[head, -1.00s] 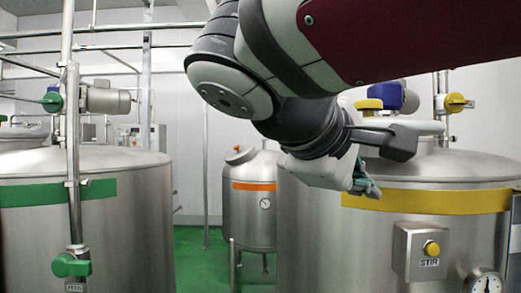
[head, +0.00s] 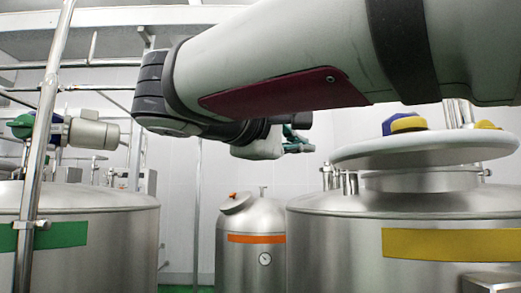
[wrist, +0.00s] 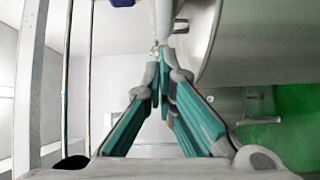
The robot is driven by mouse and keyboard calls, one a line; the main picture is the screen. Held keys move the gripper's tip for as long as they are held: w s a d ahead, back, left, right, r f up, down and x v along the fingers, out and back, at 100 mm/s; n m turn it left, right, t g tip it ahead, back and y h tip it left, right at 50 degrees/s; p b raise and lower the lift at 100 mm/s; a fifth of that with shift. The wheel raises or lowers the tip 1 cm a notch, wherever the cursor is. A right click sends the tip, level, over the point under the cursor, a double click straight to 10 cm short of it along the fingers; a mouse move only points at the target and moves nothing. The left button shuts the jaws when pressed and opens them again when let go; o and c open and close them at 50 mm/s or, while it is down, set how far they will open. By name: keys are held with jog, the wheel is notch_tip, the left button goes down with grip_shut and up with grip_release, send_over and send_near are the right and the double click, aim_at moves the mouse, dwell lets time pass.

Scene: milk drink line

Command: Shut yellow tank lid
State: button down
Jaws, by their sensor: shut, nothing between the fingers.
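The yellow tank (head: 330,235) is the steel tank with a yellow band (head: 450,244) at the right of the head view. Its lid, a thick pale disc (head: 425,150), lies over the steel neck (head: 420,181), looking slightly tilted; whether it is fully seated I cannot tell. A yellow knob (head: 408,124) shows above the disc. My gripper (head: 306,146) is left of the lid and apart from it, above the tank's left edge. In the wrist view its teal fingers (wrist: 160,70) meet at the tips with nothing between them.
A small tank with an orange band (head: 250,239) stands behind, and a green-banded tank (head: 90,218) stands at left with a vertical pipe (head: 42,130) before it. My arm spans the upper head view. A curved steel surface (wrist: 240,45) is close right of my fingers in the wrist view.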

jog(key=shift+w+d+f+p, duration=0.1)
jog(key=shift+w+d, duration=0.25)
jog(key=shift+d, duration=0.55)
jog(key=shift+w+d+f+p, duration=0.1)
jog(key=shift+w+d, duration=0.2)
jog(key=shift+d, duration=0.65)
jog(key=shift+w+d+p, duration=0.1)
jog(key=shift+w+d, duration=0.25)
jog(key=shift+d, duration=0.55)
